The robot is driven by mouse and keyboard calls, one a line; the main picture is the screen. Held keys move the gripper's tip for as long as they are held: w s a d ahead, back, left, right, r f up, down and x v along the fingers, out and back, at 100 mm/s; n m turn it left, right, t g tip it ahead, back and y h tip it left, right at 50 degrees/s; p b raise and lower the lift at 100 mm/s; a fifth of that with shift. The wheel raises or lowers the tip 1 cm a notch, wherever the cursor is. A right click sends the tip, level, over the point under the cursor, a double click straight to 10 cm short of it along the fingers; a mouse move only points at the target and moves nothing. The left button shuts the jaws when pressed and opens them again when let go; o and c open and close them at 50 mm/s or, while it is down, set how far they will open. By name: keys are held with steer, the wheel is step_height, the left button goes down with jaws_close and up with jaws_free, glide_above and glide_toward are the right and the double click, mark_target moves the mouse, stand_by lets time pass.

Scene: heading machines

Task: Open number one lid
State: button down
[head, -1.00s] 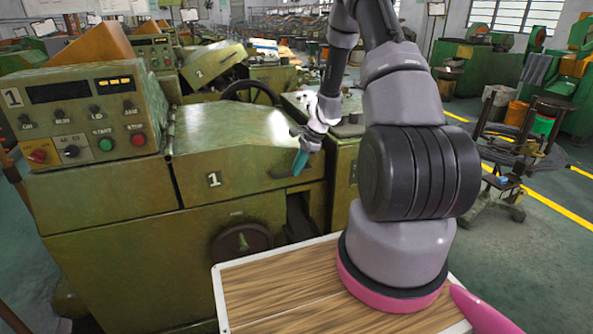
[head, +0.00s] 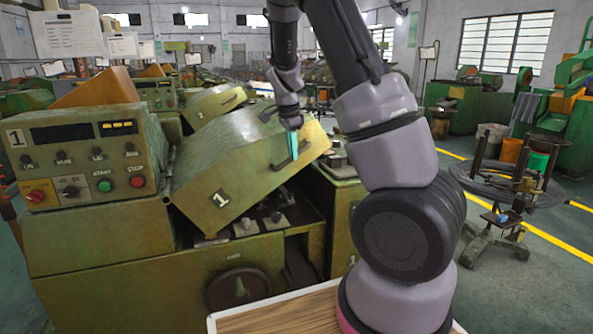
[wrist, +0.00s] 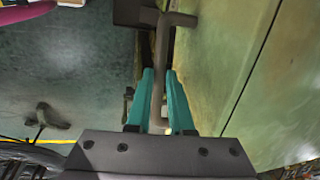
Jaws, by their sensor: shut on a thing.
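The green metal lid marked 1 (head: 235,165) is tilted up on the near machine, its front edge raised and the space under it showing. The lid's handle (head: 284,163) is a dark bar near its right edge. My gripper (head: 294,148), with teal fingers, is at this handle. In the wrist view, the handle bar (wrist: 160,75) runs between the two teal fingers (wrist: 160,100), which are closed around it. The lid's green surface (wrist: 225,60) fills the right of the wrist view.
The control panel marked 1 (head: 85,155) stands left of the lid. Another machine with a lid (head: 215,103) is behind. A dark handwheel (head: 238,288) is on the machine's front. A stand (head: 497,235) is on the floor to the right.

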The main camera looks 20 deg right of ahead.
steer(key=a+r+h, duration=0.3)
steer(key=a+r, duration=0.5)
steer(key=r, duration=0.2)
steer(key=a+r+h, duration=0.4)
steer(key=a+r, duration=0.3)
steer(key=r, duration=0.4)
steer(key=shift+a+r+n, duration=0.2)
steer(key=shift+a+n, duration=0.15)
steer(key=shift+n, duration=0.05)
steer(key=c, duration=0.8)
jaws_free()
steer(key=shift+a, duration=0.1)
steer(key=v, duration=1)
steer(key=shift+a+r, duration=0.15)
steer(key=shift+a, duration=0.1)
steer(key=shift+s, duration=0.1)
